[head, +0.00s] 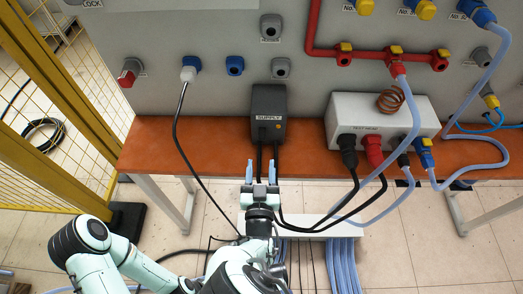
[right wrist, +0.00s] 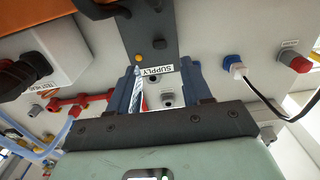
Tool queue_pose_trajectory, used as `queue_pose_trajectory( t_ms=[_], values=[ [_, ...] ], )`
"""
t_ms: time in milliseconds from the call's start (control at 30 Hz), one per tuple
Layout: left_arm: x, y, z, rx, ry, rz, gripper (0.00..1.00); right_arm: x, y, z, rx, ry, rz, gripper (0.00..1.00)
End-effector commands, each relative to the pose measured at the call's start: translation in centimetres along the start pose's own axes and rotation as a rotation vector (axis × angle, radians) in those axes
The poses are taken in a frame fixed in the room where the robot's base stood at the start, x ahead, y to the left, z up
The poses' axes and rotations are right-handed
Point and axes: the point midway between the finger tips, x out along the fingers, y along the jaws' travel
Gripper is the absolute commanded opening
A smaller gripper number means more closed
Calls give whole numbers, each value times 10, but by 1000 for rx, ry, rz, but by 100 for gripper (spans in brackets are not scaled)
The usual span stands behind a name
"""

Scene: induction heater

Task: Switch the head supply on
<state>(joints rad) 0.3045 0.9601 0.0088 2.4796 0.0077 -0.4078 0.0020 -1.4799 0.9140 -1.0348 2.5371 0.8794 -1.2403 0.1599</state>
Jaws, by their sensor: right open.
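The head supply is a dark grey box (head: 268,103) with a "SUPPLY" label, standing on the orange-brown bench against the grey panel. Two black cables leave its lower side. Its face (right wrist: 150,25) also shows in the right wrist view, upside down, with a small orange button (right wrist: 138,58) and a dark round knob or button (right wrist: 158,44). My right gripper (head: 261,168) is open and empty, its blue fingers pointing at the supply from in front of the bench edge. In the right wrist view the fingers (right wrist: 161,90) frame the label; contact cannot be seen. My left gripper is not in view.
A white box (head: 380,105) with a copper coil and several plugged cables stands right of the supply. A black cable hangs from a white plug (head: 188,74) at left. Red pipes and valves (head: 345,50) are above right. A yellow mesh fence (head: 60,90) stands at left.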

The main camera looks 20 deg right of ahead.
Motion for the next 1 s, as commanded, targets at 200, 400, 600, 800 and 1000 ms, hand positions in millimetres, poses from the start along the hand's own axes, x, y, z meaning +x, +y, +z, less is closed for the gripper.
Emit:
queue_pose_trajectory(
  t_ms=[200, 400, 600, 800, 1000],
  values=[
    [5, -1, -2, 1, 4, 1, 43, 43, 1, 0, -1, 0, 4, 49],
    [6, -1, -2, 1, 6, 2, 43, 71, 1, 0, 0, 1, 1, 49],
    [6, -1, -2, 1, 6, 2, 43, 81, 0, 0, 0, 0, 0, 49],
    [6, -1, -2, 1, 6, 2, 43, 82, 0, 0, -1, -1, 0, 49],
    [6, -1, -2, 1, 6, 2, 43, 82, 0, 0, 0, -1, 0, 0]
  ],
)
